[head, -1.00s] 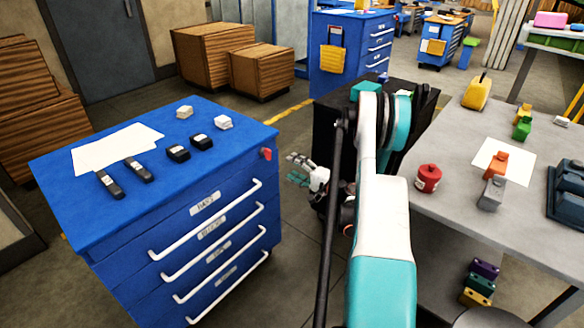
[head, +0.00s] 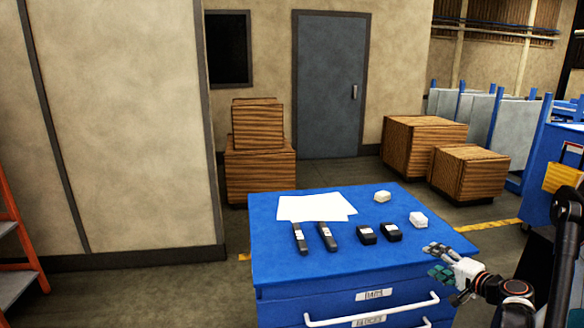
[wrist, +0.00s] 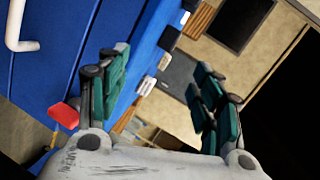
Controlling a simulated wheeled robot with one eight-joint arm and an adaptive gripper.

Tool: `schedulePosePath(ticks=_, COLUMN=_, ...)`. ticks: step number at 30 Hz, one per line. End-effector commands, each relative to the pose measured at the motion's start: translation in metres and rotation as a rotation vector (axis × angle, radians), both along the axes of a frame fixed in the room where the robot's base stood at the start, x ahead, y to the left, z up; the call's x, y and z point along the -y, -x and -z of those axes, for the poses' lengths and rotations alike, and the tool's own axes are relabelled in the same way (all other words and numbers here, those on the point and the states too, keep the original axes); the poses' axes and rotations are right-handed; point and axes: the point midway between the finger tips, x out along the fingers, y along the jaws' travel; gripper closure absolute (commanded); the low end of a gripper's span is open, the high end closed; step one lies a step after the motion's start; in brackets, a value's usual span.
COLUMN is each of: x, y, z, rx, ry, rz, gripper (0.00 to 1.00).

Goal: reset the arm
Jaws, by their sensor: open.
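My gripper (head: 440,262) is at the right front corner of the blue drawer cabinet (head: 270,255) in the head view, with its fingers pointing left. In the wrist view the two green-padded fingers (wrist: 160,95) are spread apart with nothing between them. My gripper looks empty and open. My arm enters from the right edge of the head view and most of it is out of frame.
White sheets (head: 310,207), two dark bar-shaped items (head: 327,237), two black blocks (head: 367,235) and two white blocks (head: 418,219) lie on the cabinet top. Wooden crates (head: 425,146) stand behind. A red piece (wrist: 64,115) sits on the cabinet side. Floor shows left of the cabinet.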

Motion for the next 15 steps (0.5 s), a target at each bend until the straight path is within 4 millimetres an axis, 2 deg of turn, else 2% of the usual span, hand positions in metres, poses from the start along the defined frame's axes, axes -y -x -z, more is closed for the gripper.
schedulePosePath(ticks=1, x=-0.025, y=-0.004, z=-0.014, rx=-0.020, ry=0.035, rz=-0.030, gripper=0.40)
schedulePosePath(ticks=7, x=-0.106, y=-0.007, z=-0.057, rx=-0.085, ry=0.193, rz=-0.125, gripper=0.40)
schedulePosePath(ticks=11, x=-0.157, y=0.002, z=-0.082, rx=-0.116, ry=0.302, rz=-0.189, gripper=0.40)
schedulePosePath(ticks=15, x=-0.209, y=0.020, z=-0.106, rx=-0.138, ry=0.424, rz=-0.258, gripper=0.40)
